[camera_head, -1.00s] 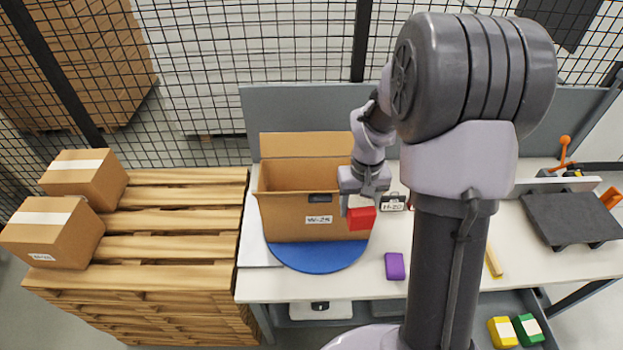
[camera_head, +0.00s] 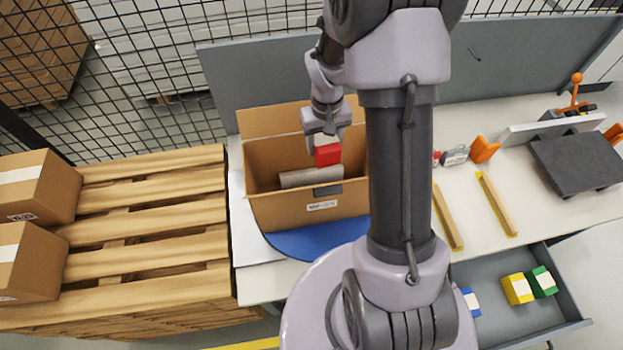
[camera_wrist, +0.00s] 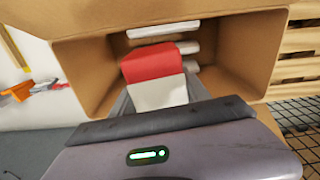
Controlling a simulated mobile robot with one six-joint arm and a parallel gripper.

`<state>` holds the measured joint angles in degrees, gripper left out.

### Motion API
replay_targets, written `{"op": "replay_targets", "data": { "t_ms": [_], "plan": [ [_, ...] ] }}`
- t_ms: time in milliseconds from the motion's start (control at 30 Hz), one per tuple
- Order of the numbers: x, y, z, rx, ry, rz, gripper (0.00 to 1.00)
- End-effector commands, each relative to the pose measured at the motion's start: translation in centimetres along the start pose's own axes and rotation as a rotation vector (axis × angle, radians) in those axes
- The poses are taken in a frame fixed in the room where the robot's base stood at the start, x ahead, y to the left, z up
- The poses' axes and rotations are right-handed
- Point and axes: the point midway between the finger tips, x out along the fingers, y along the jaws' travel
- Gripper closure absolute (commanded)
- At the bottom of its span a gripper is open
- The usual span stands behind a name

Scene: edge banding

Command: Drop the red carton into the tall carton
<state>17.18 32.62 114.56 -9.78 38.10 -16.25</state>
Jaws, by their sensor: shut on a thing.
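The tall carton (camera_head: 275,213) is an open brown box with a white label on its front, standing on a blue round disc (camera_head: 310,240). A grey roll-like thing lies inside it. My gripper (camera_head: 326,146) is over the carton's opening and shut on the red carton (camera_head: 328,155). In the wrist view the red carton (camera_wrist: 152,65), red with a white part, sits between the fingers (camera_wrist: 155,95), with the tall carton's walls (camera_wrist: 85,75) around it. I cannot tell exactly how far it is below the rim.
A pallet stack (camera_head: 150,240) with brown boxes (camera_head: 35,188) stands at the left. My arm covers part of the table. An open drawer (camera_head: 560,310) holds yellow (camera_head: 517,289), green (camera_head: 542,281) and blue cartons. Wooden strips (camera_head: 497,205) lie on the table.

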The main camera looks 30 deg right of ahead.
Motion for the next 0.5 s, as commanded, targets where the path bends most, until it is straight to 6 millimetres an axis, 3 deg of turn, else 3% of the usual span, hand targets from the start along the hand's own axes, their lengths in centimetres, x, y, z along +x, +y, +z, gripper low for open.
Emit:
{"op": "replay_targets", "data": {
  "t_ms": [267, 500],
  "plan": [
    [4.6, 0.0, 0.0, -0.001, -0.001, 0.000, 0.92],
    [5.0, 0.0, 0.0, -0.001, 0.001, 0.000, 0.92]
  ]
}}
